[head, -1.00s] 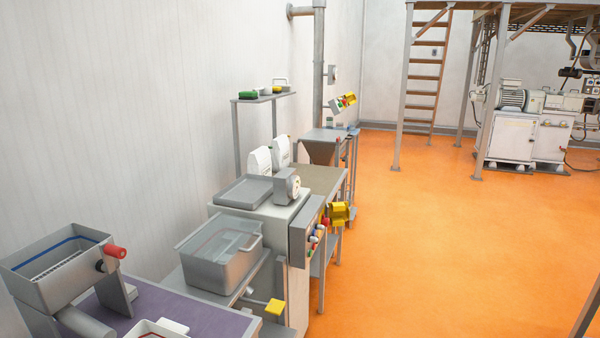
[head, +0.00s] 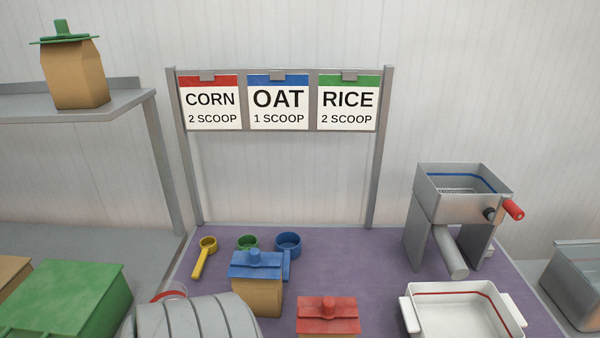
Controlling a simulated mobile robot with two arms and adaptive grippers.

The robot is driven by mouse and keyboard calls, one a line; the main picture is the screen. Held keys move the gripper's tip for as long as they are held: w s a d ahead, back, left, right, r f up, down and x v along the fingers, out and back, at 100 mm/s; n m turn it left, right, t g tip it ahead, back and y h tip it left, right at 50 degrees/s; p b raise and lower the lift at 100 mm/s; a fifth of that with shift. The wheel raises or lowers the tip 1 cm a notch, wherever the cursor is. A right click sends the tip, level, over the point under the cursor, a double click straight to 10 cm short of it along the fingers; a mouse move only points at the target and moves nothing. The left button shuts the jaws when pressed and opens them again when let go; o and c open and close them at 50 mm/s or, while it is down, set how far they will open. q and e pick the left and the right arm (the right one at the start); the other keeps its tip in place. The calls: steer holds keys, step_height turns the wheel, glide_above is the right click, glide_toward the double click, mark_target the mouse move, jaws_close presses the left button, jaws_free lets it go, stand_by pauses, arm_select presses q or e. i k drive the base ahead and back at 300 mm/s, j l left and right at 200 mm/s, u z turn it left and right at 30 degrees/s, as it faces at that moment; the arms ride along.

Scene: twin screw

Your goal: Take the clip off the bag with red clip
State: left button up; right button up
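The bag with the red clip (head: 327,333) stands at the bottom edge of the head view, on the front part of the purple table top (head: 385,262). Its red clip (head: 328,312) sits across its top. Most of the brown bag below is cut off by the picture edge. Neither of my grippers is in view.
A brown bag with a blue clip (head: 257,264) stands left of it. Yellow (head: 206,252), green (head: 248,242) and blue (head: 288,243) scoops lie behind. A white tray (head: 411,301) and a grey hopper (head: 455,206) are right. A green-clipped bag (head: 75,75) is on the left shelf.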

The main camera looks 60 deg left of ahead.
mark_target(328, 314)
steer(key=k+u, duration=0.15)
steer(key=u, duration=1.4)
steer(key=l+u, duration=0.15)
steer(key=l, duration=0.45)
steer(key=i+l+u, duration=0.15)
steer(key=l, duration=0.45)
